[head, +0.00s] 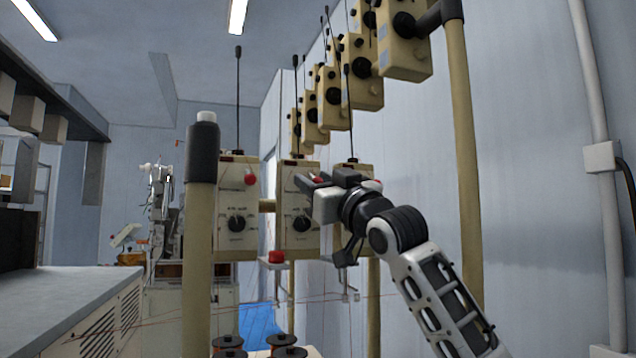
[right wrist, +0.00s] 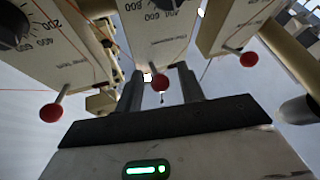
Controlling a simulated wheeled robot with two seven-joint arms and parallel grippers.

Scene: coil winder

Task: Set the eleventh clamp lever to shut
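Clamp levers with red ball ends show on the cream tension boxes; I cannot tell which is the eleventh. In the head view one red ball (head: 250,179) is on the left box, and another ball (head: 316,178) is partly hidden by my right gripper (head: 306,181), which is in front of the middle box. In the right wrist view my right gripper (right wrist: 158,80) is open, and a small red ball (right wrist: 160,82) shows between its fingers, with clear space at both sides. Larger red balls show at left (right wrist: 52,113) and right (right wrist: 249,59). My left gripper is out of view.
More cream boxes (head: 362,72) hang in a row above, on a frame with upright posts (head: 465,160). Thin rods rise from the boxes. Thin wires cross the lower area.

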